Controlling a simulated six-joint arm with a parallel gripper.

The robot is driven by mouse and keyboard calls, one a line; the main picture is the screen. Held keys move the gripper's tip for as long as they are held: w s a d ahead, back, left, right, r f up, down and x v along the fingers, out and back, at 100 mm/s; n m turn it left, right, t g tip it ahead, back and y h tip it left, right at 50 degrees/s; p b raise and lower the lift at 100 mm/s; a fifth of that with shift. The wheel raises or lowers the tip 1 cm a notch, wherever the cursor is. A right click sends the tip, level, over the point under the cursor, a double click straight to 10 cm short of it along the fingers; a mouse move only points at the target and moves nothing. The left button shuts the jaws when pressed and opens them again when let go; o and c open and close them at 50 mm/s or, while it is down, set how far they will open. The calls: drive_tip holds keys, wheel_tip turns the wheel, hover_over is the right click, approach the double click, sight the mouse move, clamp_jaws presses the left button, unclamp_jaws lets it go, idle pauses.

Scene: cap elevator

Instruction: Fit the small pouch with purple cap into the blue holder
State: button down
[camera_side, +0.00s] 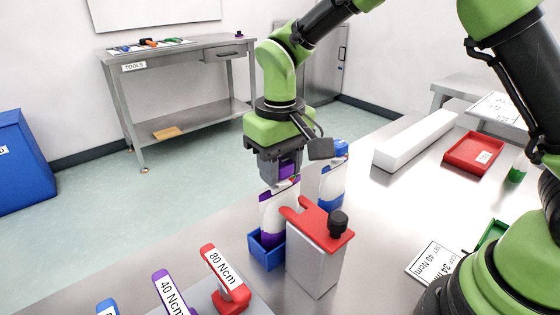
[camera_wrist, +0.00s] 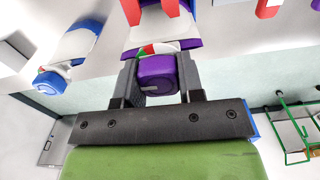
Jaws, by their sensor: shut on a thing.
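The small pouch (camera_side: 277,215), white with purple parts, stands upright in the side view, its purple cap at the top. My gripper (camera_side: 283,168) is shut on the cap from above. In the wrist view the purple cap (camera_wrist: 157,76) sits between my two fingers, with the pouch body (camera_wrist: 150,32) beyond it. The blue holder (camera_side: 267,257) is a small open box on the bench. The pouch's lower end is at the holder's opening and appears to be inside its walls; whether it rests on the bottom is hidden.
A grey block with a red forked top (camera_side: 318,222) and black knob stands right beside the holder and pouch. A blue-capped pouch (camera_side: 332,185) stands behind. Torque tools, including a red 80 Ncm one (camera_side: 228,280), are in front. A white bar (camera_side: 415,140) and red tray (camera_side: 474,152) lie farther right.

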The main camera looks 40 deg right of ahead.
drive_tip(key=shift+f, duration=1.25)
drive_tip(key=c, duration=0.7)
unclamp_jaws()
drive_tip(key=shift+o, duration=0.2)
drive_tip(key=shift+r, duration=3.5)
drive_tip(key=s+d+r+m+t+y, duration=0.25)
drive_tip(key=s+d+r, duration=0.25)
drive_tip(key=s+r, duration=0.45)
drive_tip(key=s+d+m+t, duration=0.1)
drive_tip(key=s+t, duration=0.3)
drive_tip(key=s, duration=0.5)
drive_tip(key=shift+s+d+r+t, duration=0.25)
drive_tip(key=shift+d+t, duration=0.1)
drive_tip(key=shift+d, duration=0.3)
